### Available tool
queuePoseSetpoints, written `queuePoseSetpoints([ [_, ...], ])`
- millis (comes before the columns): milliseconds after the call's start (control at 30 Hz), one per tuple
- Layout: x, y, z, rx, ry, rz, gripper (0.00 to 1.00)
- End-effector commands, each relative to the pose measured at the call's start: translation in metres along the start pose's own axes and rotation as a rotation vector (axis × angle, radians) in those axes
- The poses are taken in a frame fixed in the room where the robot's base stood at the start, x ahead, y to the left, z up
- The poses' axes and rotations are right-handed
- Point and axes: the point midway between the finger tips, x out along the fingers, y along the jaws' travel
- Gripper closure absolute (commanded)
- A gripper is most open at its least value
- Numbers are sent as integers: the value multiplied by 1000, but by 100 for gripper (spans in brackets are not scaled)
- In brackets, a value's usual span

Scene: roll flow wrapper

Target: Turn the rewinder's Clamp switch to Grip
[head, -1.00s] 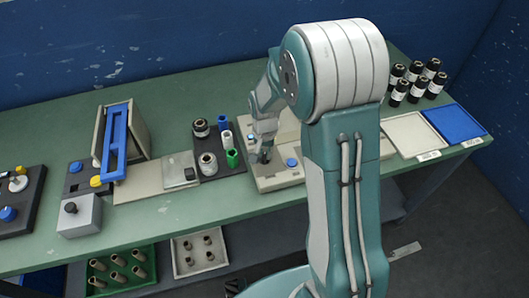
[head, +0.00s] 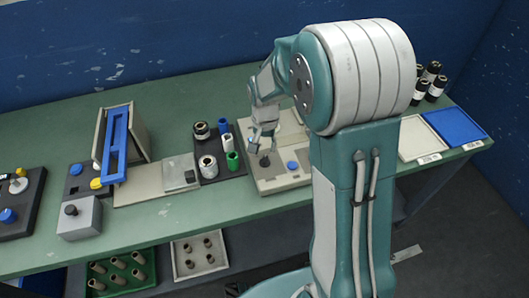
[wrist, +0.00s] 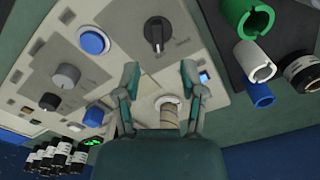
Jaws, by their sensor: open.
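The rewinder (head: 294,181) is a beige panel near the middle of the bench. A black rotary switch (head: 265,161) stands on its front part. In the wrist view the black switch (wrist: 157,35) has a pale pointer line and printed marks beside it, too blurred to read. I cannot confirm by label that it is the Clamp switch. My gripper (head: 264,143) is above the panel near this switch; in the wrist view my gripper (wrist: 160,72) is open and empty, its fingertips spread below the switch in the picture, apart from it.
A blue button (wrist: 93,40), a grey knob (wrist: 66,76) and a cored spindle (wrist: 171,114) share the panel. A dark tray with green, white and blue tubes (head: 232,160) stands close on the left. White and blue trays (head: 455,126) lie right.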

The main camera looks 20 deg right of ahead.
Motion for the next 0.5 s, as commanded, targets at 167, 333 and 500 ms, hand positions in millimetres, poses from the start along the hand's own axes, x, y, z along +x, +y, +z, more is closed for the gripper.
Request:
queuePoseSetpoints([
  [167, -38, -1, -1, 0, 5, -2, 47],
  [333, -62, -2, -2, 0, 3, -1, 47],
  [500, -71, -2, -1, 0, 1, 0, 47],
])
